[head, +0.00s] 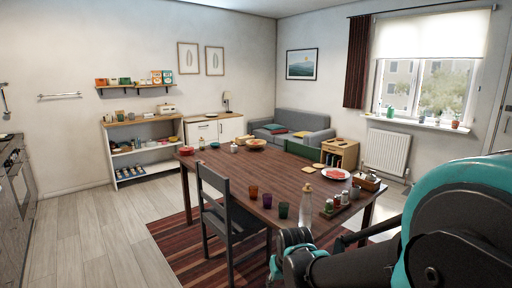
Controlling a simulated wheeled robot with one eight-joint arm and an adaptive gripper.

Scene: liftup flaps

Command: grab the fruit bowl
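A wide, shallow bowl with orange-yellow contents (256,144) stands near the far end of the dark wooden table (270,183). It looks like the fruit bowl, but its contents are too small to make out. My gripper (294,238) is in the lower middle of the view, at the near side of the table and far from the bowl. Its fingers are dark and partly merged with the arm behind, so their opening is unclear. I see nothing held in it.
Orange, purple and green cups (283,210), a clear bottle (306,207) and a condiment tray (342,204) crowd the near table edge. A grey chair (222,215) stands at the left side. Floor at left (95,235) is clear.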

